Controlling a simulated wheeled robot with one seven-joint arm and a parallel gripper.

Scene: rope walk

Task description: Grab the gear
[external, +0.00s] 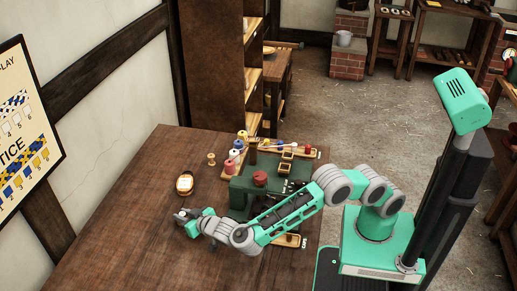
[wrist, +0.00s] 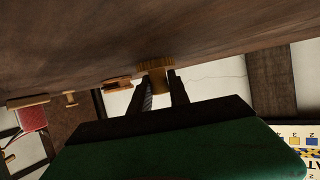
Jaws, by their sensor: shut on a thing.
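The gear (wrist: 156,66) is a small brown-gold toothed piece. In the wrist view it is at the top middle, against the table surface, which appears overhead because the view is inverted. My gripper (wrist: 161,88) has one dark finger on each side of the gear and is shut on it. In the external view my gripper (external: 181,216) is low over the near left part of the wooden table (external: 130,225). I cannot make out the gear there; my gripper hides it. I cannot tell whether the gear still touches the table.
A green machine (external: 250,190) and several thread spools (external: 232,156) stand to the right. The table's left side is clear.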

